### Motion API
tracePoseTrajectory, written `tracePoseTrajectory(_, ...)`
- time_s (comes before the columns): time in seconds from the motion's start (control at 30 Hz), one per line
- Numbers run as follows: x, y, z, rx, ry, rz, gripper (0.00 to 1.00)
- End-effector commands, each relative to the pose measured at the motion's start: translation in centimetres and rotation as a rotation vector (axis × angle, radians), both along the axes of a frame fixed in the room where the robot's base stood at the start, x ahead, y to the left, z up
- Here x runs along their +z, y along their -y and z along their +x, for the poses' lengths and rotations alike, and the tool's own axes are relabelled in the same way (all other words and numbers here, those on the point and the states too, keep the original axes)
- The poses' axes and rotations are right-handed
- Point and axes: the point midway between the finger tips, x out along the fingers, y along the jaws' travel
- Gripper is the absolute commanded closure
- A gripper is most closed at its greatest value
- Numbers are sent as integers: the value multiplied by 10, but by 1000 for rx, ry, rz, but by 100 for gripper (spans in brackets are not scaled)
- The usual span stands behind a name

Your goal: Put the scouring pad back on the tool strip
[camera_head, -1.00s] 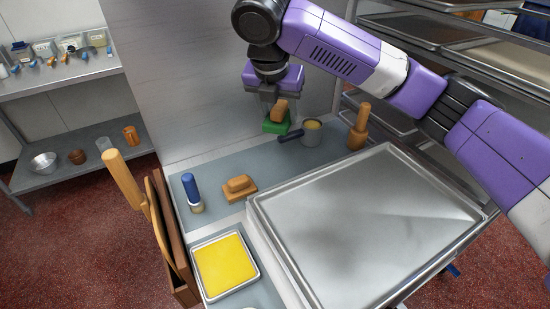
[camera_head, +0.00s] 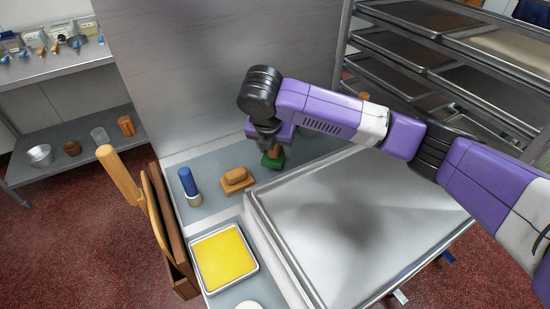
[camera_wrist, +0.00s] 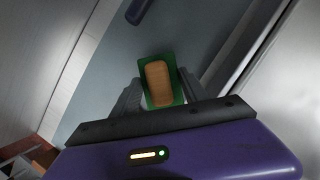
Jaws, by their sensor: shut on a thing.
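The scouring pad, a green pad with a tan wooden-looking block on it, is at my gripper (camera_head: 271,148) in the head view. Only part of the pad (camera_head: 273,161) shows there below the jaws. In the wrist view the pad (camera_wrist: 177,89) sits between the two fingers (camera_wrist: 158,88), which are shut on it. The tool strip (camera_head: 217,163) is the grey-blue surface along the back wall. The pad is over or at this strip, right of a wooden brush (camera_head: 237,180). I cannot tell whether it touches the strip.
A blue-handled brush (camera_head: 188,183) stands on the strip at the left. A large metal tray (camera_head: 320,215) lies in front, and a yellow-filled tray (camera_head: 224,258) is at the front left. A tray rack (camera_head: 440,50) stands at the right. My arm hides the strip's right part.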

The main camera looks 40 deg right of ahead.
Motion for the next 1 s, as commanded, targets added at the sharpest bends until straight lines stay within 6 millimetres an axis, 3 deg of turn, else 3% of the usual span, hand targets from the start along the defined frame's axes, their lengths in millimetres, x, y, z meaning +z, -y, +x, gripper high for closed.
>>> tracePoseTrajectory(0.37, -41, 0, -1, -2, -2, 1, 96)
tracePoseTrajectory(0.73, -46, 0, 0, -1, 0, 1, 96)
tracePoseTrajectory(0.77, -47, 0, 0, -1, 0, 1, 46)
tracePoseTrajectory(0.87, -46, 0, 0, 0, 0, 0, 26)
tracePoseTrajectory(1.0, -46, 0, 0, 0, 0, 0, 26)
